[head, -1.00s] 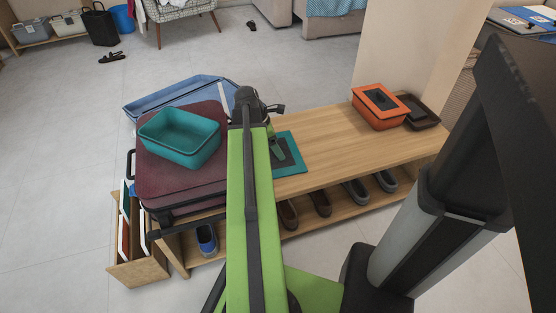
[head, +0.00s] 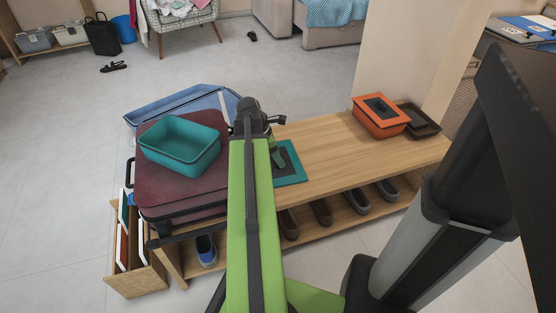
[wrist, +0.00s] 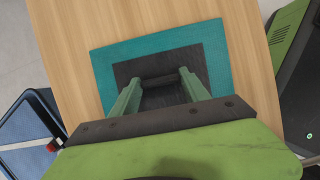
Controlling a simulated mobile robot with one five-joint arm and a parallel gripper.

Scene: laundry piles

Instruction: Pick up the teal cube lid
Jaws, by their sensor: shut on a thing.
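The teal lid (head: 292,176) is a flat teal rectangle with a dark centre panel and a dark bar handle. It is at the left part of the wooden bench top, partly hidden by my arm in the head view. The wrist view shows the lid (wrist: 216,50) under my gripper (wrist: 160,80), with one green finger on each side of the handle. My gripper (head: 275,151) is shut on the handle. I see no clear gap between lid and bench. An open teal box (head: 180,147) sits on a dark red suitcase to the left.
The suitcase (head: 165,192) stands close to my arm's left side. An orange lidded box (head: 380,124) and a dark tray (head: 420,121) sit at the bench's right end. The wooden bench (head: 345,150) is clear in the middle, with shoes below.

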